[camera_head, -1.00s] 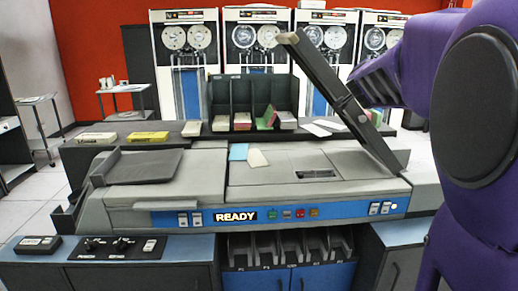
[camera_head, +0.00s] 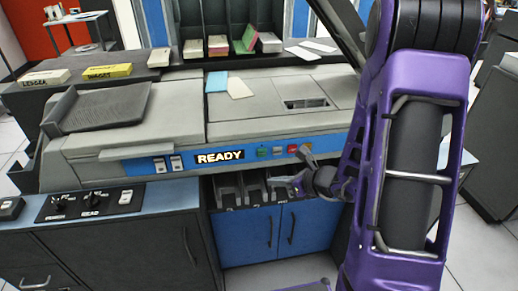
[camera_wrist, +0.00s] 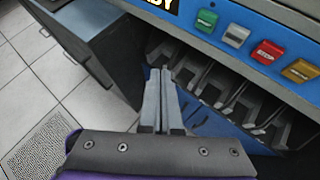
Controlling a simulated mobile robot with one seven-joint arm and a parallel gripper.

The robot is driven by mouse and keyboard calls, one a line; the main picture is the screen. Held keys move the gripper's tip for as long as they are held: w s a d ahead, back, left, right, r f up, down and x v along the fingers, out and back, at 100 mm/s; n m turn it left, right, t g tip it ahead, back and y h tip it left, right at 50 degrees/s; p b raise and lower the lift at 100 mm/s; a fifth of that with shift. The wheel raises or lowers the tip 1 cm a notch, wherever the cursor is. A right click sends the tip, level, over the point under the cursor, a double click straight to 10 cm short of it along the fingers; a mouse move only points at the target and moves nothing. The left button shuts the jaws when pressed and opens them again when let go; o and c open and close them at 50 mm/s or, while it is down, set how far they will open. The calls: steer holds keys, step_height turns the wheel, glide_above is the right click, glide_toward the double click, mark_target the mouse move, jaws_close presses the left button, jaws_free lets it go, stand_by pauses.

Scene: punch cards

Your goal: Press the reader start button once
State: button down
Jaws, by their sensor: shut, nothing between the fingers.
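The card reader (camera_head: 330,125) has a blue front strip with a lit READY sign (camera_head: 220,157). Right of the sign is a row of buttons: a green button (camera_head: 263,152), a white button (camera_head: 278,151) and a red button (camera_head: 292,149). In the wrist view the green button (camera_wrist: 207,20), white button (camera_wrist: 235,35), red button (camera_wrist: 267,52) and an orange button (camera_wrist: 300,70) show clearly; their small lettering is hard to read.
Below the strip are open card pockets (camera_head: 254,186) over blue cabinet doors (camera_head: 240,225). A control panel with knobs (camera_head: 95,202) is at left. A raised dark lid (camera_head: 338,25) stands behind my arm. Card stacks (camera_head: 108,71) lie on the rear ledge.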

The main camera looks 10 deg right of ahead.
mark_target(262, 153)
steer(key=shift+a+r+m+t+y, duration=0.1)
steer(key=shift+a+m+t+y, duration=0.35)
steer(key=shift+m, duration=0.35)
steer(key=shift+w+d, duration=0.1)
steer(key=shift+w, duration=0.05)
steer(key=shift+w+p, duration=0.55)
steer(key=shift+w, duration=3.8)
steer(key=shift+w, duration=0.4)
